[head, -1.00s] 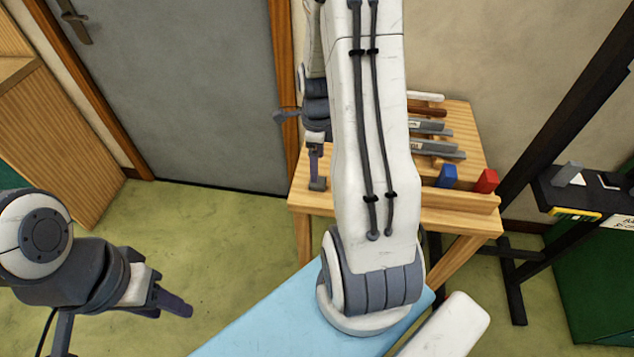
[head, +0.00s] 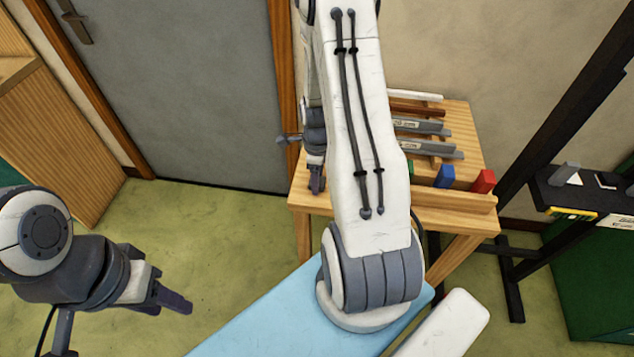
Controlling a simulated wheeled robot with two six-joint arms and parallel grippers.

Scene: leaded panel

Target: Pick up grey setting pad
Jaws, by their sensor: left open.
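My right gripper (head: 317,180) points down at the left end of the wooden bench (head: 459,219), its fingers low over the bench top. The small grey block seen there earlier, which looks like the grey setting pad, is now covered by the fingers. I cannot tell whether the fingers are around it or touching it, nor how far apart they are. My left gripper (head: 172,299) is open and empty, over the floor at the lower left, well away from the bench.
A blue block (head: 445,177), a red block (head: 484,181) and a partly hidden green block stand along the bench's front. Several long strips lie behind them. A black rack (head: 545,192) with a grey piece (head: 565,172) stands at the right. My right arm hides the bench's middle.

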